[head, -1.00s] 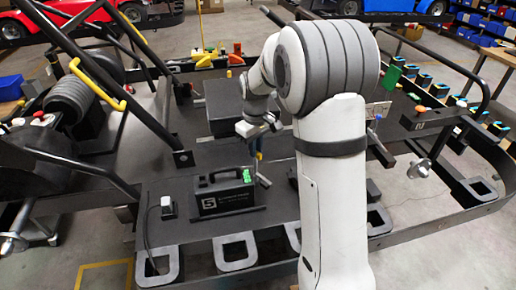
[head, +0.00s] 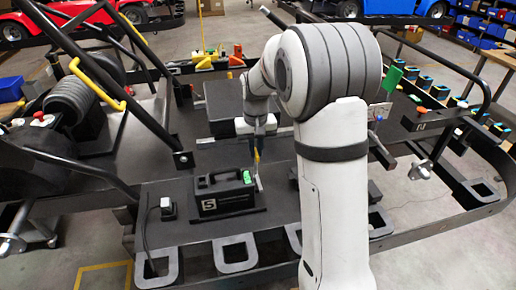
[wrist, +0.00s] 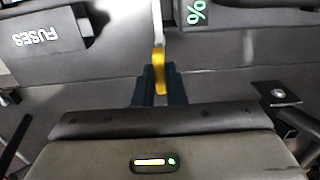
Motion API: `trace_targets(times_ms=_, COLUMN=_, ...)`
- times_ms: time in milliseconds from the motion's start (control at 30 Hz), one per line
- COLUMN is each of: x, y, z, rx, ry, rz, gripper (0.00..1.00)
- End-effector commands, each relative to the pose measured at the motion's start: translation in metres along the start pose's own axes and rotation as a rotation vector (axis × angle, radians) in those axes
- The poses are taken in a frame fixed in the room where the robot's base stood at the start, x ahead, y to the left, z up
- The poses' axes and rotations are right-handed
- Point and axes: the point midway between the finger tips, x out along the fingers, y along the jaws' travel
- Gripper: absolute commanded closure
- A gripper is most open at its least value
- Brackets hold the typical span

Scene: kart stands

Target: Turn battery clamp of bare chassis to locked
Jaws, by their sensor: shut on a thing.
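The battery clamp is a lever with a yellow grip (wrist: 159,72) and a pale metal bar (head: 258,183), at the right end of the black battery (head: 224,204) on the chassis deck. My gripper (wrist: 158,84) is shut on the yellow grip, one dark finger on each side of it. In the head view my gripper (head: 257,146) is above the clamp, pointing down, its fingers partly hard to make out. The battery's green tag shows in the wrist view (wrist: 195,12). The clamp's pivot is not clear.
A box marked FUSES (wrist: 45,36) shows at the upper left of the wrist view. A black box (head: 236,104) stands behind my gripper. A small black and white block (head: 167,208) with a cable is left of the battery. Black frame tubes (head: 110,85) rise at the left.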

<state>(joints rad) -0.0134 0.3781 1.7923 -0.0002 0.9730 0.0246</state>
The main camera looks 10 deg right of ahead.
Motion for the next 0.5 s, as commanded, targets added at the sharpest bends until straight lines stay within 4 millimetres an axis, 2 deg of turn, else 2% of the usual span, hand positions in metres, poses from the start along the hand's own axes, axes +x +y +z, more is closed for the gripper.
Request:
trace_targets(times_ms=333, x=-0.0033, y=0.0000, z=-0.0029, rx=0.006, ry=0.011, rz=-0.001, gripper=1.00)
trace_targets(times_ms=367, x=-0.0033, y=0.0000, z=-0.0029, rx=0.006, ry=0.012, rz=-0.001, gripper=0.89)
trace_targets(times_ms=500, x=-0.0025, y=0.0002, z=-0.0021, rx=0.005, ry=0.009, rz=-0.001, gripper=0.77)
